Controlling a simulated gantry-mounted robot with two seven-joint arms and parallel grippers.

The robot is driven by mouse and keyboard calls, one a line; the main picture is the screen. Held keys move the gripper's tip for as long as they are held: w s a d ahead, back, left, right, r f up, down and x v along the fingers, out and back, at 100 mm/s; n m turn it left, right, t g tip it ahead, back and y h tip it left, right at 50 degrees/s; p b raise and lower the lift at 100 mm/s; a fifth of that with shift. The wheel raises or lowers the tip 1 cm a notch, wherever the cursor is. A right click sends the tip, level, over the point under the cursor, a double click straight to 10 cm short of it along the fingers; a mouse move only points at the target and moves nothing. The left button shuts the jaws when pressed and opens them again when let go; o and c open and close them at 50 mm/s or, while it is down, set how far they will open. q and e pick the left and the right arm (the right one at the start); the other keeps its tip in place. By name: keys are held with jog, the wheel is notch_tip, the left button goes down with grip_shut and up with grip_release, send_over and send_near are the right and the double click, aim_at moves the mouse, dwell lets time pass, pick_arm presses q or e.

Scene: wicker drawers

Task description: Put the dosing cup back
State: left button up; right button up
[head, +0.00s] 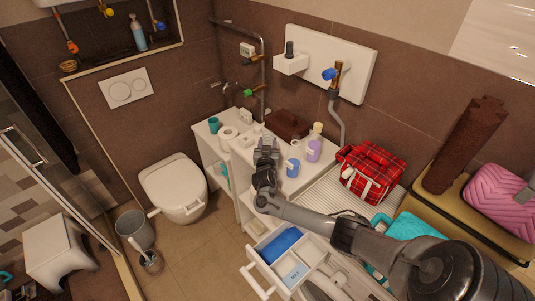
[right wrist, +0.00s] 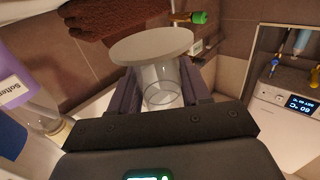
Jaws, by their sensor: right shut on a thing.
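My right gripper (head: 267,146) is over the white counter (head: 245,161), its arm reaching in from the lower right. In the right wrist view its fingers (right wrist: 162,78) are shut on a clear cup, which I take as the dosing cup (right wrist: 163,88). A pale round disc (right wrist: 150,45) shows at the cup's far end; I cannot tell whether it is part of the cup. In the head view the cup is not clearly visible. A purple softener bottle (head: 313,150) stands on the counter to the right of the gripper; it also shows in the right wrist view (right wrist: 18,75). My left gripper is not in view.
A blue container (head: 293,167) stands beside the purple bottle. A brown towel (head: 288,124) lies at the counter's back. A teal cup (head: 213,125) and a white roll (head: 228,133) are left. An open drawer (head: 262,279) juts out below. A red plaid bag (head: 371,170) sits right.

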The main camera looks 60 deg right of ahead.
jog(key=shift+f+b, duration=0.65)
jog(key=shift+f, duration=1.55)
jog(key=shift+f, duration=0.15)
jog(key=o, duration=1.1)
